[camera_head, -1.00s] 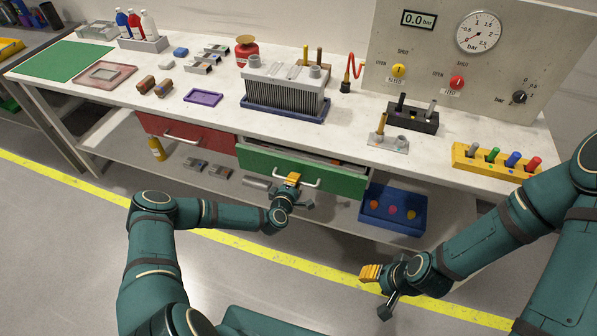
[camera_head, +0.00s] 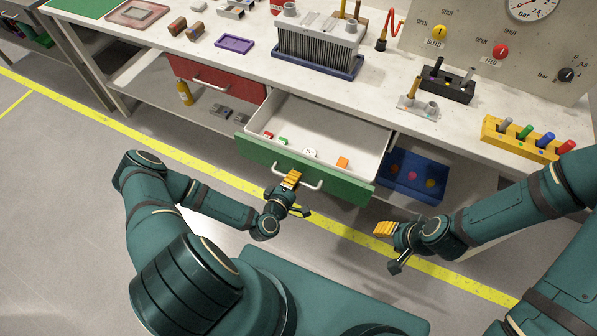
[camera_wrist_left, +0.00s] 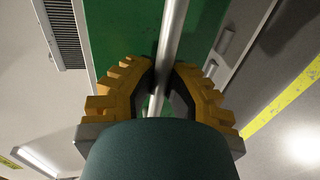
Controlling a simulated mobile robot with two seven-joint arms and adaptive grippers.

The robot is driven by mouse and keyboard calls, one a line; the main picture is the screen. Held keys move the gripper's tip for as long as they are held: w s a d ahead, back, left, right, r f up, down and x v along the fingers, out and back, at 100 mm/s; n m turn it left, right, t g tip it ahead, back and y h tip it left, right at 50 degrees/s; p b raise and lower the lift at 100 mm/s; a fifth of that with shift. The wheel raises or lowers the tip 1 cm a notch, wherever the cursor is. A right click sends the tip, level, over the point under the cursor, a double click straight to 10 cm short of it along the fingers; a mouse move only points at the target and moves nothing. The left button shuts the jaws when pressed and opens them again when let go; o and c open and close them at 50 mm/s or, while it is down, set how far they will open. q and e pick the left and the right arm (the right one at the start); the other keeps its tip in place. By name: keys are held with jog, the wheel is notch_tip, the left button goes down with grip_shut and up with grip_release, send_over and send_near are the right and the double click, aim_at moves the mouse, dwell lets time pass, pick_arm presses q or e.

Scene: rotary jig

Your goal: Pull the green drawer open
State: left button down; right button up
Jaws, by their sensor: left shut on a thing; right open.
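The green drawer (camera_head: 345,190) is pulled well out from under the bench, and its white inside is in view. Small red, green, white and orange items lie in it. Its silver bar handle (camera_head: 311,186) runs across the front. My left gripper (camera_head: 291,178) is at the handle, shut on it. In the left wrist view the handle bar (camera_wrist_left: 172,40) passes between the yellow fingers (camera_wrist_left: 160,85), with the green front (camera_wrist_left: 120,35) behind. My right gripper (camera_head: 384,229) is open and empty, in front of the bench, right of the drawer.
A shut red drawer (camera_head: 215,88) is left of the green one. A blue bin (camera_head: 414,172) with coloured balls stands on the lower shelf to the right. The bench top (camera_head: 225,62) holds a finned block (camera_head: 318,40) and other parts. The floor in front is clear.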

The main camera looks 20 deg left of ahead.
pick_arm(q)
jog(key=shift+s, duration=0.1)
jog(key=c, duration=1)
grip_release()
jog(key=v, duration=1.2)
jog(key=w+d+f+m+g+h, duration=0.25)
jog(key=d+m+g+h, duration=0.35)
jog(key=m, duration=0.3)
jog(key=d+r+m+g+y, duration=0.2)
jog(key=d+r+m+g, duration=0.3)
jog(key=r, duration=0.4)
jog(key=m+g, duration=0.1)
jog(key=g, duration=0.1)
jog(key=shift+s+m+g+y, duration=0.3)
jog(key=shift+s+y, duration=0.05)
jog(key=shift+y, duration=0.05)
